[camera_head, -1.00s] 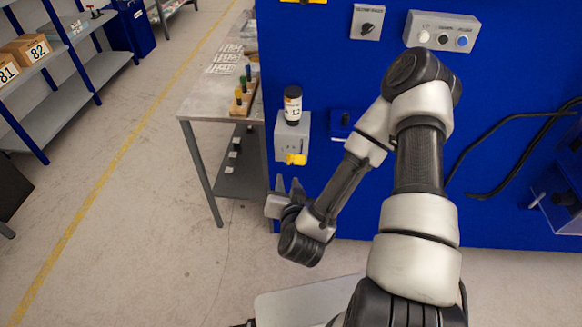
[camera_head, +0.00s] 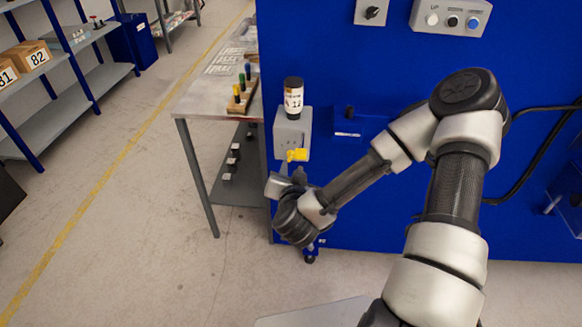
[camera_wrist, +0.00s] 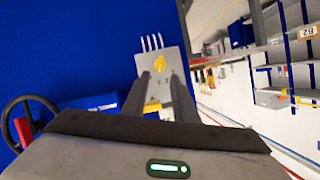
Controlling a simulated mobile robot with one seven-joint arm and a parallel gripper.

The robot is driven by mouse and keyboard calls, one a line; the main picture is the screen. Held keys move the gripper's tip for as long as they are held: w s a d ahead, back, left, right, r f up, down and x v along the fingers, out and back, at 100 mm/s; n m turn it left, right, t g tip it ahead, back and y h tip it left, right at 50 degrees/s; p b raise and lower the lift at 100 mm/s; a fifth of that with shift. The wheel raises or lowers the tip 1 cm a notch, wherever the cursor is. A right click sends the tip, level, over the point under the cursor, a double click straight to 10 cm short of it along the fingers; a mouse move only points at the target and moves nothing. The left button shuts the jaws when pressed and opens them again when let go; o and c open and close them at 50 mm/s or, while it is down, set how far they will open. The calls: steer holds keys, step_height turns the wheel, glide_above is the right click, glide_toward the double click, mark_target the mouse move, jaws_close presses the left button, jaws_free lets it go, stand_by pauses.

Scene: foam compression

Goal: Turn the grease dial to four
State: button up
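The grey dispenser box (camera_head: 291,132) is fixed to the blue wall, with a yellow dial (camera_head: 297,155) low on its front. A black and white bottle (camera_head: 293,98) marked 12 stands on top. In the wrist view the grey face (camera_wrist: 165,75) shows a yellow drop mark and small numbers, partly hidden by my fingers. A yellow part (camera_wrist: 152,105) shows low between them. My gripper (camera_head: 290,171) is just below the dial in the head view. In the wrist view the two dark fingers (camera_wrist: 158,77) are spread apart. I cannot tell the dial's setting or whether they touch it.
A metal table (camera_head: 190,102) with a rack of coloured pegs stands left of the box. A small blue holder (camera_head: 348,130) is on the wall to the right. A button panel (camera_head: 452,17) and a knob switch (camera_head: 371,12) are higher up. The floor at left is clear.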

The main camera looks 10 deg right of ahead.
mark_target(291, 157)
steer(key=b+x, duration=0.1)
steer(key=x, duration=0.8)
jaws_close()
steer(key=m+y+b, duration=0.1)
steer(key=m+b, duration=0.1)
steer(key=m+t+y+b, duration=0.1)
steer(key=b, duration=0.1)
steer(key=m+t+y+b, duration=0.1)
steer(key=m+b, duration=0.1)
steer(key=b, duration=0.1)
steer(key=shift+s+d+f+m, duration=0.2)
steer(key=shift+f+m, duration=0.1)
steer(key=shift+f, duration=0.05)
stand_by(0.3)
